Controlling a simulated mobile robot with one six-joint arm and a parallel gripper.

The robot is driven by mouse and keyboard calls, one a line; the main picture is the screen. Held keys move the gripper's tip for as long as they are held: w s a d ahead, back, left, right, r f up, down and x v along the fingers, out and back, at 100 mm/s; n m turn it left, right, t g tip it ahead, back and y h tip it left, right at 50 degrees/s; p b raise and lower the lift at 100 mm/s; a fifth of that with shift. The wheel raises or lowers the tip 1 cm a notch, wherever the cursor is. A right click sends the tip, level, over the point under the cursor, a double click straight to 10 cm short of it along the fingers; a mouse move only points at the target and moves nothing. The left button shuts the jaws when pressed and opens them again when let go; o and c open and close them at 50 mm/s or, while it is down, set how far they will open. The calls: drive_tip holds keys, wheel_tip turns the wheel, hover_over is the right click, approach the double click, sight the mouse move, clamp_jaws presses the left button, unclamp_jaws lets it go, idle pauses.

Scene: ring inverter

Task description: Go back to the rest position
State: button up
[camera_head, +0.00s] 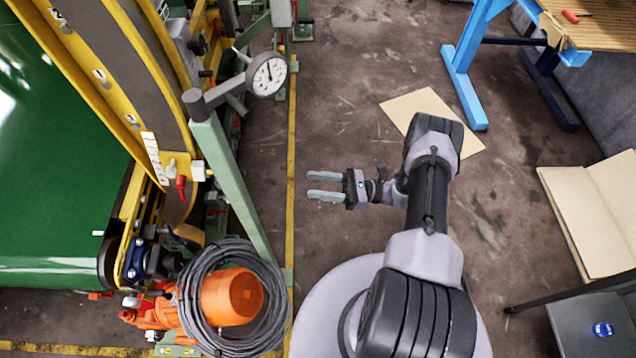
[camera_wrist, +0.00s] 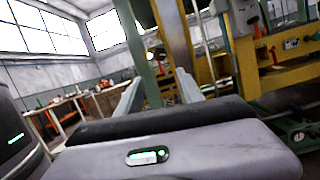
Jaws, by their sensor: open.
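My gripper (camera_head: 326,186) is open and empty in the head view. Its two grey fingers point left, over the bare floor between the machine and my base. In the wrist view the two fingers of my gripper (camera_wrist: 158,92) stand apart with nothing between them. My arm is bent, with the wrist to the left of the forearm. The gripper touches nothing that I can see.
A green and yellow machine (camera_head: 120,60) with a dial gauge (camera_head: 267,74) stands on the left. A blue-legged workbench (camera_head: 467,85) is at upper right. An open cardboard box (camera_head: 575,235) lies at right.

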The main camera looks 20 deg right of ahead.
drive_tip(key=s+a+r+n+g+h, duration=0.1)
drive_tip(key=a+r+n+g+h, duration=0.2)
drive_tip(key=r, duration=0.4)
drive_tip(key=s+a+r+n+g+h, duration=0.1)
drive_tip(key=r+n+g+h, duration=0.1)
drive_tip(key=r+n+g, duration=0.3)
drive_tip(key=s+a+r+n+g+h, duration=0.1)
drive_tip(key=a+r+n+g+h, duration=0.2)
drive_tip(key=r, duration=0.5)
drive_tip(key=s+r+n+t+h, duration=0.7)
drive_tip(key=s+r+t+h, duration=0.2)
drive_tip(key=s+r, duration=0.4)
drive_tip(key=shift+a+r+n+t+h, duration=0.15)
drive_tip(key=shift+r+n+t+h, duration=0.15)
drive_tip(key=shift+r+n+h, duration=0.15)
